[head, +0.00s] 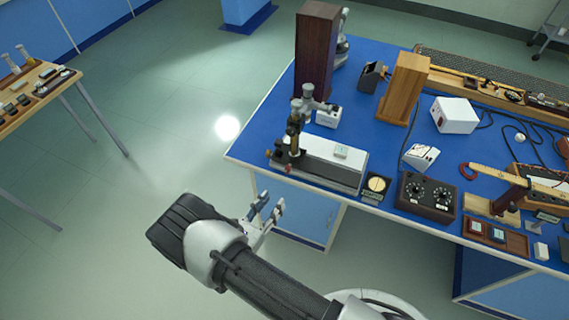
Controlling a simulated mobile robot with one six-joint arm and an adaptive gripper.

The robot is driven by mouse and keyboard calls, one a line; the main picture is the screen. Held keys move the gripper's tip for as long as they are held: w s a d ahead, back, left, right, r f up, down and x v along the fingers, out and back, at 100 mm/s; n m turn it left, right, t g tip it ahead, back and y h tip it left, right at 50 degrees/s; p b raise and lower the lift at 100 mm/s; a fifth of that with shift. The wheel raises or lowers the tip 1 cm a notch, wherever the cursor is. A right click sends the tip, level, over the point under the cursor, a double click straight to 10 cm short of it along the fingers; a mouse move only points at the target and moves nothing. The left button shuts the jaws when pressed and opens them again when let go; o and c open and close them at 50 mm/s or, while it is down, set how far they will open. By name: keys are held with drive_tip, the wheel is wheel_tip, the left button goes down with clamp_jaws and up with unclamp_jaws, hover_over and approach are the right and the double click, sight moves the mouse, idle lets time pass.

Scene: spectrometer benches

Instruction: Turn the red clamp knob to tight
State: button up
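A bench instrument with a white-topped base (325,165) and an upright brass and grey column (295,130) stands at the blue bench's near left corner. A small red knob (288,168) shows low on its front left, and a smaller reddish end (268,153) sticks out at its left. Which one is the clamp knob, and how it is turned, is too small to tell. My gripper (271,204) is in front of and below this corner, off the bench edge. Its two fingers are apart, with nothing seen between them. It is not touching the knob.
The blue bench (262,135) carries a dark wooden box (316,50), a lighter wooden block (403,88), a black dial box (426,196) and a small round-dial meter (376,187). Another bench (40,90) stands far left. The floor between is clear.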

sight(288, 170)
drive_tip(key=w+d+f+n+y, duration=0.1)
drive_tip(key=w+d, duration=0.1)
drive_tip(key=w, duration=0.5)
drive_tip(key=w+d+f+n+t+y, duration=0.1)
drive_tip(key=w+d+f, duration=0.1)
drive_tip(key=w, duration=0.6)
drive_tip(key=shift+f+n, duration=0.2)
drive_tip(key=shift+n, duration=0.1)
drive_tip(key=shift+d, duration=0.1)
drive_tip(key=shift+c, duration=0.5)
clamp_jaws()
